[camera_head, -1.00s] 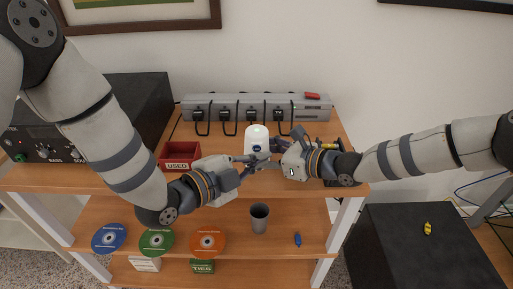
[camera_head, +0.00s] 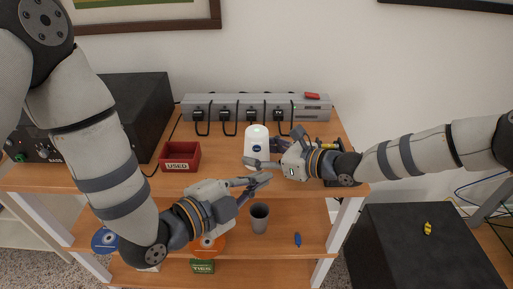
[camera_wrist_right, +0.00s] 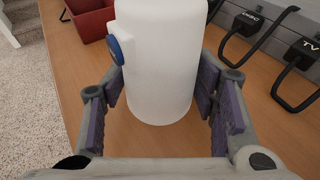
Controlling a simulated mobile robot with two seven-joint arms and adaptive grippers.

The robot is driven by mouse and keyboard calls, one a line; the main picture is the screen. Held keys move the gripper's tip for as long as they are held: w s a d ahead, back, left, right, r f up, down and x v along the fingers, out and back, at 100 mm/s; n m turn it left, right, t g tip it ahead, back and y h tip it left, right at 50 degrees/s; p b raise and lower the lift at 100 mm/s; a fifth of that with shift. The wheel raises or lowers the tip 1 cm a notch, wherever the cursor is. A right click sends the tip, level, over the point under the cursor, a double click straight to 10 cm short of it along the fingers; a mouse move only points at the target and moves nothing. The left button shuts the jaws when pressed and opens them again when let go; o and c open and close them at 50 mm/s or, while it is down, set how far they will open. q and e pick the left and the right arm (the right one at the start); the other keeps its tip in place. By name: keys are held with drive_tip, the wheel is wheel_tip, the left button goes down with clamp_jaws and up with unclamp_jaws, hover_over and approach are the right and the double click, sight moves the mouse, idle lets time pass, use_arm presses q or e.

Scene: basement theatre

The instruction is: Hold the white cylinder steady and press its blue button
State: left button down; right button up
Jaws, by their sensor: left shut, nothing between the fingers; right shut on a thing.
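The white cylinder (camera_head: 256,135) stands upright on the wooden top shelf. Its round blue button (camera_head: 256,148) faces the front in the head view. In the right wrist view the cylinder (camera_wrist_right: 163,70) stands between the fingers, and the button (camera_wrist_right: 121,46) sticks out on its left side. My right gripper (camera_head: 268,160) comes from the right and is shut on the cylinder. My left gripper (camera_head: 262,181) is shut and empty, in front of and below the cylinder in the head view, apart from the button.
A red "USED" bin (camera_head: 180,157) stands left of the cylinder. A grey power strip (camera_head: 230,106) with several black plugs runs behind it. A black amplifier (camera_head: 125,100) is at the left. A grey cup (camera_head: 259,218) and a small blue item (camera_head: 297,239) are on the lower shelf.

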drive_tip(key=shift+f, duration=0.15)
drive_tip(key=o, duration=1.3)
drive_tip(key=shift+o, duration=0.2)
drive_tip(key=v, duration=1.2)
drive_tip(key=shift+s, duration=0.15)
